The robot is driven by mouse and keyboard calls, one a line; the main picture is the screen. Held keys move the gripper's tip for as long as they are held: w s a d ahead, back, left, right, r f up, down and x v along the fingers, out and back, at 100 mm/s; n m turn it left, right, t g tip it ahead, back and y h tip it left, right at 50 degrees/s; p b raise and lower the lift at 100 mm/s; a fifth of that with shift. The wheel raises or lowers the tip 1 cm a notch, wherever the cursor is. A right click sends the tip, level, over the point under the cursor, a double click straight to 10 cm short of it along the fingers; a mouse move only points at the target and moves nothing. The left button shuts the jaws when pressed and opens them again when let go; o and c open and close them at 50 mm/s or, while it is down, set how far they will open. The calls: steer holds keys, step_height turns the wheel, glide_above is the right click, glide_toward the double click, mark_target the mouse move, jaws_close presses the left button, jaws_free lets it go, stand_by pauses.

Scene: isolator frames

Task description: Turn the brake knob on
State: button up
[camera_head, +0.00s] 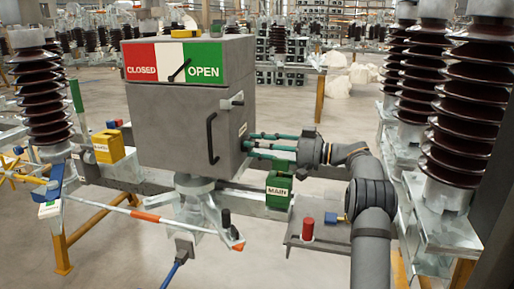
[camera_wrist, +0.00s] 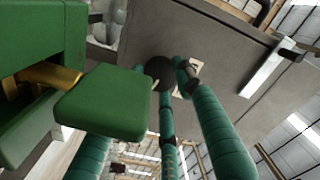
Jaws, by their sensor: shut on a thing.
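The brake knob looks like a dark round knob (camera_wrist: 158,68) on the grey cabinet's side face in the wrist view. In the head view it is hidden behind my fingertips. My gripper (camera_head: 250,142) has green fingers pointing left at the right side of the grey cabinet (camera_head: 165,115). In the wrist view, my gripper's fingertips (camera_wrist: 172,78) meet at the knob and are shut on it. A small pale label plate (camera_wrist: 199,78) sits beside the knob. I cannot read the knob's turn position.
A green block marked MAIN (camera_head: 279,190) stands just below my fingers and looms close at left in the wrist view (camera_wrist: 40,65). A red cylinder (camera_head: 308,229) stands on a metal shelf. Ribbed insulators (camera_head: 468,110) rise at right. A cabinet door handle (camera_head: 211,138) protrudes.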

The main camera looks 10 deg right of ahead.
steer(key=shift+r+m, duration=0.2)
steer(key=shift+m, duration=1.6)
steer(key=o, duration=1.1)
steer(key=shift+f, duration=0.1)
steer(key=shift+o, duration=0.2)
steer(key=shift+v, duration=3.75)
